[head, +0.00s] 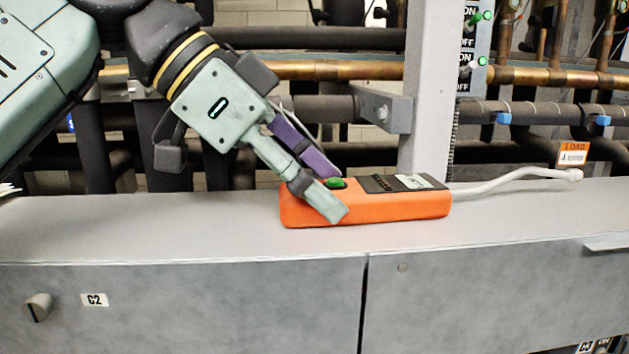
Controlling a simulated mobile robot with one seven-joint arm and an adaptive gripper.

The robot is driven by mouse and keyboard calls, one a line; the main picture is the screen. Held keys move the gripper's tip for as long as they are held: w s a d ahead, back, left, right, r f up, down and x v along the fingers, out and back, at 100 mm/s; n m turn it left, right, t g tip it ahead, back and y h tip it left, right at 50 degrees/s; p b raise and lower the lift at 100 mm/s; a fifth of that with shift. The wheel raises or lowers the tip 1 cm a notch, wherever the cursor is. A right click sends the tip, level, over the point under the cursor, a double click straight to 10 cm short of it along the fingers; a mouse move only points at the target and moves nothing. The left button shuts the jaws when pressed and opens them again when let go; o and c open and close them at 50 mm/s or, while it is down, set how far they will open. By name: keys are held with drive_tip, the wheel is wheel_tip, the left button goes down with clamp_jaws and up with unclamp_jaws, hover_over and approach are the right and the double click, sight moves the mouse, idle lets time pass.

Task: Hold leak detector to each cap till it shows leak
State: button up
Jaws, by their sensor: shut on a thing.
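The leak detector (400,208) is an orange handheld box with a dark top panel, a pale label and a green button. It lies on the grey cabinet top, with its pale bent probe (510,181) reaching right to a tip near the orange LOAD tag. My gripper (330,190) comes down from the upper left and is shut on the left end of the detector, one finger across its near side and the other behind it. I cannot make out any leak reading on the detector. I cannot pick out a cap with certainty.
The grey cabinet top (130,222) is clear on the left. A grey upright post (429,90) stands just behind the detector. Copper and dark pipes (330,70) run across the back. A switch panel (476,45) with green lights and the LOAD tag (573,153) are at right.

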drive_tip(key=c, duration=0.4)
drive_tip(key=shift+r+p, duration=3.05)
drive_tip(key=shift+p, duration=0.15)
